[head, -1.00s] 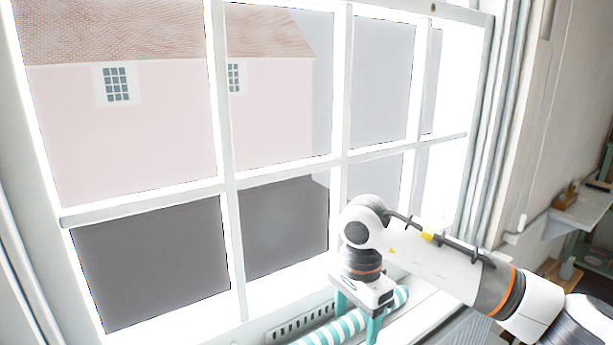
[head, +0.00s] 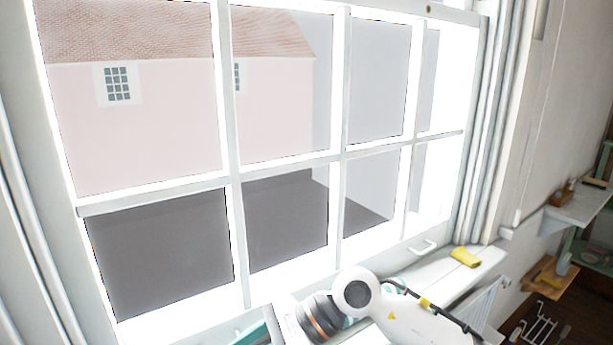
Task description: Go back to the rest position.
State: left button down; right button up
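My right arm comes in from the bottom right of the head view. Its gripper (head: 264,330) is at the bottom edge, low in front of the window, pointing left. Only part of its teal fingers shows, cut off by the frame, so I cannot tell whether it is open or shut. A little teal and white shows behind the wrist, mostly hidden by my arm; I cannot tell its full shape. My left gripper is not in view.
A large white-framed window (head: 235,180) fills the left and middle. A yellow object (head: 465,257) lies on the sill (head: 440,277) near a white window handle (head: 422,247). At right are a wall shelf (head: 580,208) with small items and a wooden board (head: 550,283).

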notch_tip(320, 180, up, 6)
jog(key=s+a+r+m+y, duration=0.1)
jog(key=s+a+m+y, duration=0.15)
jog(key=m+y, duration=0.35)
jog(key=w+d+r+m+t+y, duration=0.2)
jog(key=w+d+m+t, duration=0.15)
jog(key=m+t, duration=0.5)
jog(key=w+d+r+m+t+y, duration=0.2)
jog(key=w+d+m+t, duration=0.15)
jog(key=m+t, duration=0.5)
jog(key=w+d+f+m+t+h, duration=0.2)
jog(key=d+f+m+t+h, duration=0.2)
jog(key=d+f+m+h, duration=1.75)
jog(key=s+f+m+g, duration=0.7)
jog(key=s+m, duration=0.2)
jog(key=s, duration=0.1)
jog(key=s+d+f+m+g, duration=0.2)
jog(key=s+f+g, duration=0.1)
jog(key=s, duration=0.4)
jog(key=s+d+f+m+g, duration=0.1)
jog(key=s+f+g, duration=0.25)
jog(key=s, duration=0.35)
notch_tip(320, 180, down, 27)
jog(key=s+g, duration=0.2)
jog(key=s+d+f+g, duration=0.1)
jog(key=s+d+f, duration=0.2)
jog(key=s+f, duration=1.2)
jog(key=shift+s, duration=0.3)
